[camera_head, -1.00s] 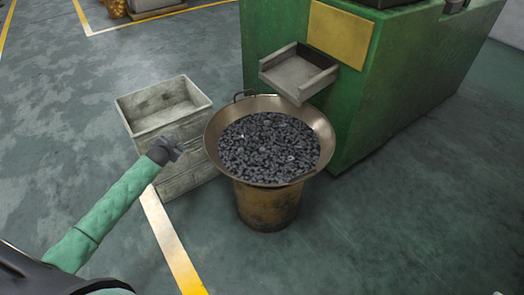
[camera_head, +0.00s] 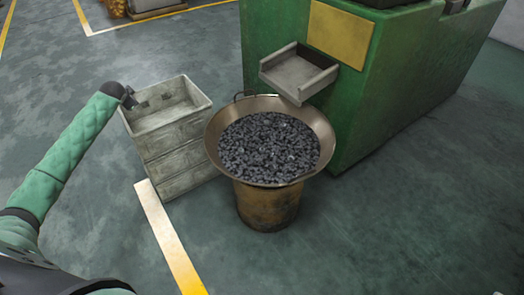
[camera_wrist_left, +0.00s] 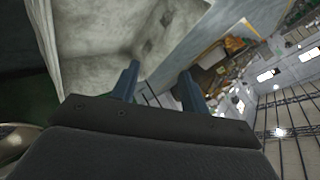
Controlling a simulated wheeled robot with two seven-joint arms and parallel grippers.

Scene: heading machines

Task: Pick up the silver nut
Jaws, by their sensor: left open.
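A wide metal pan (camera_head: 323,128) on a rusty drum is heaped with small dark grey metal pieces (camera_head: 268,147). I cannot pick out a single silver nut among them. My left gripper (camera_head: 131,98) is open at the upper left corner of a worn grey box (camera_head: 177,142), well left of the pan. In the left wrist view the open fingers (camera_wrist_left: 158,72) are apart with nothing seen between them, near the pale box wall (camera_wrist_left: 95,25). Small dark marks show inside the box; I cannot tell what they are. My right gripper is not in view.
A green machine (camera_head: 410,85) stands behind the pan, with a grey chute (camera_head: 298,72) jutting out over the pan's far rim. Yellow and white lines mark the floor (camera_head: 400,230), which is clear at front right.

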